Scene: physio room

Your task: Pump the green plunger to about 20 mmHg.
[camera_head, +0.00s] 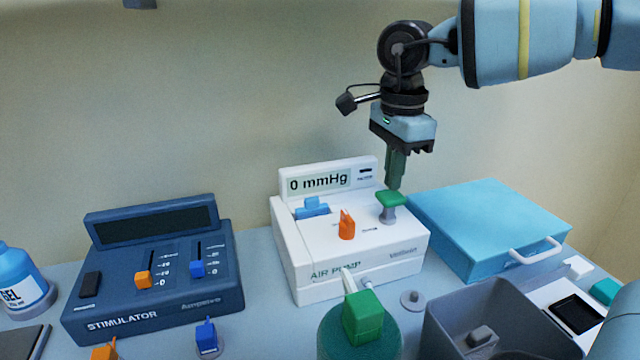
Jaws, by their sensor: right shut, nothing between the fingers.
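The white air pump (330,265) stands at the middle of the table. Its display (318,183) reads 0 mmHg. The green plunger (389,200) stands raised on a grey stem at the right of the pump's top. A blue part (312,208) and an orange lever (347,225) sit left of it. My right gripper (394,186) points down with its fingers shut and empty, its tips just above or behind the plunger top; I cannot tell whether they touch it. My left gripper is not in view.
A dark blue stimulator (150,309) stands to the left, beside a gel bottle (20,280). A light blue case (480,215) lies to the right. A green-topped bottle (345,335) and a grey bin (440,325) stand in front of the pump.

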